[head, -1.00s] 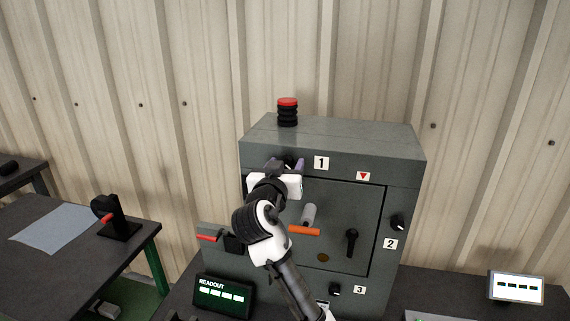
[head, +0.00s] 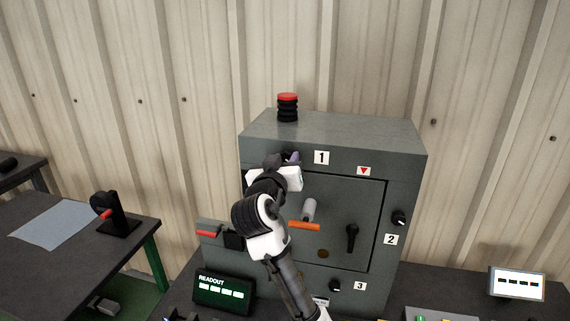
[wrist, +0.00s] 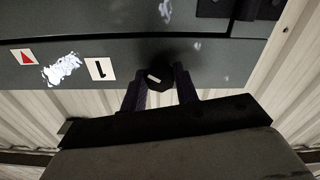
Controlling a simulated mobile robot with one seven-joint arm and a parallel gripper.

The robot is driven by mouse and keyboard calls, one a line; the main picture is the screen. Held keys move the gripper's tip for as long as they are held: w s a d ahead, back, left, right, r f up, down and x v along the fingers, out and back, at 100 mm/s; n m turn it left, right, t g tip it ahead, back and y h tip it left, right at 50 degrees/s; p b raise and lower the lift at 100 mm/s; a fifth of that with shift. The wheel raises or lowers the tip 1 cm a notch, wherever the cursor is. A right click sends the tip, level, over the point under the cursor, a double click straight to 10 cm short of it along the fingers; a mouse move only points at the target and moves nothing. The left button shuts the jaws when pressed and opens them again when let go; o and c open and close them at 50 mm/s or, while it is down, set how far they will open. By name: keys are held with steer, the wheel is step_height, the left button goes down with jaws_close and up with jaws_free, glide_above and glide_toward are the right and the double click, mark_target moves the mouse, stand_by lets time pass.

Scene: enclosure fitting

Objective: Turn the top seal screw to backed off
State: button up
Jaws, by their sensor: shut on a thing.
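The top seal screw (wrist: 155,84) is a dark round knob with a pale mark, beside the label 1 on the cabinet's upper front. In the wrist view it sits between the two purple fingers of my gripper (wrist: 160,88), which are shut on it. In the head view my gripper (head: 292,159) is at the cabinet's upper front, left of the label 1 (head: 321,158). My wrist hides the screw there. The pale mark lies tilted in the wrist view.
The grey cabinet (head: 400,165) has a door with an orange handle (head: 304,226), a black latch (head: 352,238) and knobs by labels 2 (head: 390,239) and 3 (head: 360,286). A red-topped stack (head: 287,107) stands on top. A readout (head: 223,291) stands at lower left.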

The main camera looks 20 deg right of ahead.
steer(key=n+b, duration=0.1)
steer(key=n, duration=0.4)
steer(key=shift+f, duration=0.1)
steer(key=n+b, duration=0.1)
steer(key=n, duration=0.5)
steer(key=shift+n, duration=0.3)
steer(key=n, duration=1.1)
steer(key=shift+n+b, duration=0.3)
steer(key=shift+n, duration=0.1)
steer(key=o, duration=1)
